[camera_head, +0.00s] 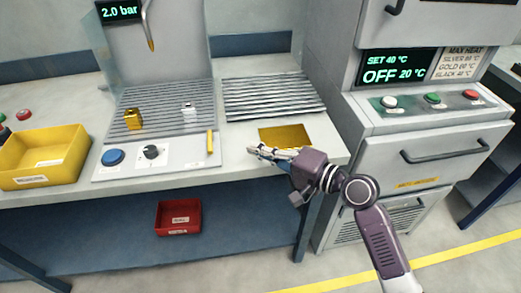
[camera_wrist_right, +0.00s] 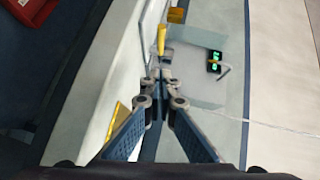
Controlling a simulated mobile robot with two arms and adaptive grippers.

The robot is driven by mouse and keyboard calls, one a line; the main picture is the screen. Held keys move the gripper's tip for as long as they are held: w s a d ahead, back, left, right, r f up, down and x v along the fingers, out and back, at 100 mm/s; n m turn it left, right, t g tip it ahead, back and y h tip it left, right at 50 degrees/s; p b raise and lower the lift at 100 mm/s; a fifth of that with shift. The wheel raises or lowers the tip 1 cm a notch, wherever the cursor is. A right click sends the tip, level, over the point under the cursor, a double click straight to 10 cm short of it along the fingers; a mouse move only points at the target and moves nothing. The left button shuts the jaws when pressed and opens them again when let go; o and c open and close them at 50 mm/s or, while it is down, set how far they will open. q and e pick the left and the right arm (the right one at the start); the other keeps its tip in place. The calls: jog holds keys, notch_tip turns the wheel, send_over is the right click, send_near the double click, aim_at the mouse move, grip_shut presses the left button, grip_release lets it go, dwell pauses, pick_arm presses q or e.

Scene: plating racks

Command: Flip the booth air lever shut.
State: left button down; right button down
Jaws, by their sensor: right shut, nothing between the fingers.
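The booth air lever is the small yellow handle (camera_head: 210,142) at the right end of the booth's front control panel (camera_head: 180,158). It points away from the panel's front edge in the head view. It also shows beyond my fingertips in the right wrist view (camera_wrist_right: 161,40). My right gripper (camera_head: 254,151) is shut and empty, to the right of the lever and apart from it, with its fingers pointing left towards it. In the right wrist view the closed fingertips (camera_wrist_right: 161,78) line up below the lever. My left gripper is not in view.
A blue button (camera_head: 113,157) and black knob (camera_head: 151,152) share the panel. The booth display (camera_head: 119,11) reads 2.0 bar. A yellow bin (camera_head: 45,158) stands left; an oven (camera_head: 420,140) stands right.

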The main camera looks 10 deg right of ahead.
aim_at(224, 158)
jog(key=x, duration=0.6)
jog(key=shift+r+p, duration=0.1)
jog(key=shift+p, duration=0.25)
jog(key=shift+a+f+p, duration=0.2)
jog(key=shift+a+f, duration=0.05)
jog(key=shift+a, duration=0.75)
jog(key=shift+a+f+p, duration=0.2)
jog(key=shift+a+f, duration=0.05)
jog(key=shift+a, duration=0.75)
jog(key=shift+s, duration=0.1)
jog(key=shift+a+m+t+h+p, duration=0.15)
jog(key=shift+m+t+h+p, duration=0.15)
jog(key=shift+p, duration=0.4)
